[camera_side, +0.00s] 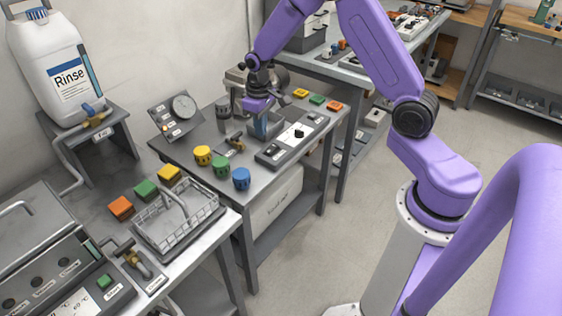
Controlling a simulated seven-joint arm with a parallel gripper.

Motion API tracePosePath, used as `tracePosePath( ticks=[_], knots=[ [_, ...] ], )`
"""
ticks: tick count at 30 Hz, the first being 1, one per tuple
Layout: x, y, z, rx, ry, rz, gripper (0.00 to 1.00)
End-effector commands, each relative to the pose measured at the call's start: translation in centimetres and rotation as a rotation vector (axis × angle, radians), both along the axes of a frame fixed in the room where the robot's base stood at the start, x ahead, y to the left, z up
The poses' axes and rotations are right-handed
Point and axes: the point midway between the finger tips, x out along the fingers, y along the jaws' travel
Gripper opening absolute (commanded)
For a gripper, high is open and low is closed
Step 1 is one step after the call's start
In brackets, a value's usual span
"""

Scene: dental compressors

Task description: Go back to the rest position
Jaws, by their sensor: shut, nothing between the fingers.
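My gripper (261,127) is at the end of my purple arm, pointing down over the far part of the middle bench (205,149). It is shut, and I see nothing held in it. It is just behind a grey control panel (293,143) with a black knob. Its fingers are small in this view, and whether they touch anything below cannot be told.
Yellow, green and blue knobs (241,178) stand at the bench's front. A gauge panel (174,115) and a brass valve (236,141) are near the gripper. Coloured blocks (317,99) lie behind. A wire basket (180,222) and Rinse jug (60,65) are at left. The floor is clear.

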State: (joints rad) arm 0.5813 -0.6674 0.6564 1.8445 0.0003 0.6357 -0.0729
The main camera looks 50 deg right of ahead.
Motion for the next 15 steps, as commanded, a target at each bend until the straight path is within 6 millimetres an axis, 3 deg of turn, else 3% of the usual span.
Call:
tracePosePath(
  ticks=[1, 6, 15],
  knots=[
    [-1.1, 1.8, 1.5, 0.001, -0.006, 0.052, 0.0],
    [-5.7, 6.6, 5.1, 0.003, -0.011, 0.209, 0.0],
    [-16.0, 11.4, 10.1, 0.007, -0.017, 0.488, 0.0]
  ],
)
